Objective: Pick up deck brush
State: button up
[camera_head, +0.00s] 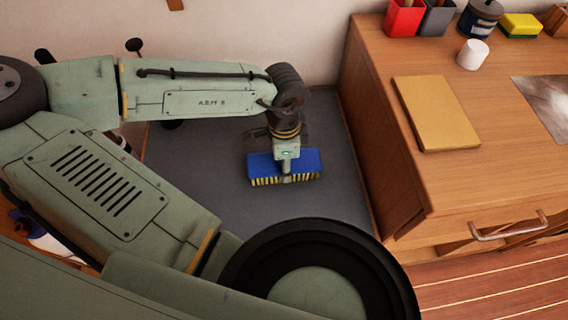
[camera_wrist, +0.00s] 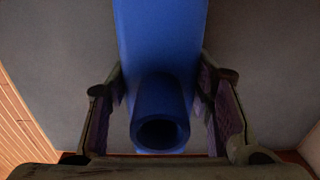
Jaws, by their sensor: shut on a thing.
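The deck brush (camera_head: 306,162) has a blue block with pale yellow bristles along its lower edge. It shows in the head view over the dark grey mat, below the end of my arm. My gripper (camera_head: 287,175) reaches down over the middle of the brush and is shut on it. In the wrist view the blue brush (camera_wrist: 160,50) runs up between the two fingers of my gripper (camera_wrist: 163,105), with a round hollow socket facing the camera. Whether the bristles touch the mat cannot be told.
The grey mat (camera_head: 215,190) lies in a corner by a pale wall. A wooden counter (camera_head: 490,165) stands to the right, with a yellow board (camera_head: 435,112), a white cup (camera_head: 473,55), red and grey holders and a sponge (camera_head: 520,25) on top. A metal drawer handle (camera_head: 508,228) sticks out in front.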

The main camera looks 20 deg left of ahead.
jog(key=shift+c, duration=1.4)
